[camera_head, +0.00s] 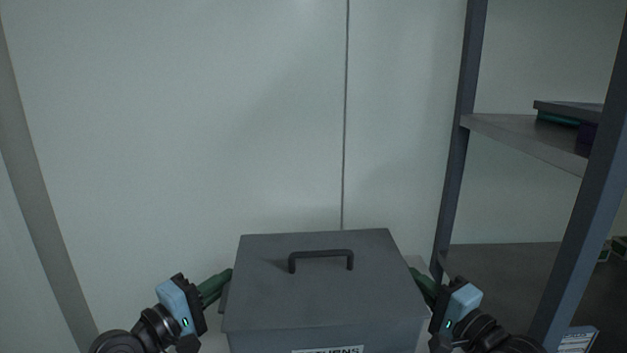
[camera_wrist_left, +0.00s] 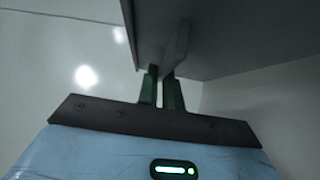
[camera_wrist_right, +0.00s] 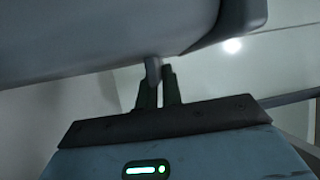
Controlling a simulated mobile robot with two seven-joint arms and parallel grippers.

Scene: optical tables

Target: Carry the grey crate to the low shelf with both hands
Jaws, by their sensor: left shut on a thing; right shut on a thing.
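The grey crate (camera_head: 315,285) is at the bottom middle of the head view, with a closed lid, a black handle on top and a partly cut-off white label on its front. My left gripper (camera_head: 228,277) is at its left side, and my right gripper (camera_head: 414,274) is at its right side. In the left wrist view, the left fingers (camera_wrist_left: 162,88) are shut on a thin grey tab under the crate's edge. In the right wrist view, the right fingers (camera_wrist_right: 158,82) are shut on a similar tab. The crate looks about level; its underside is hidden in the head view.
A grey shelf rack stands at the right, with an upper shelf (camera_head: 530,138) holding dark flat items and a lower shelf (camera_head: 505,262). Its near post (camera_head: 590,190) is close to my right arm. A blue-white box (camera_head: 578,339) sits low at the right. A pale wall lies behind the crate.

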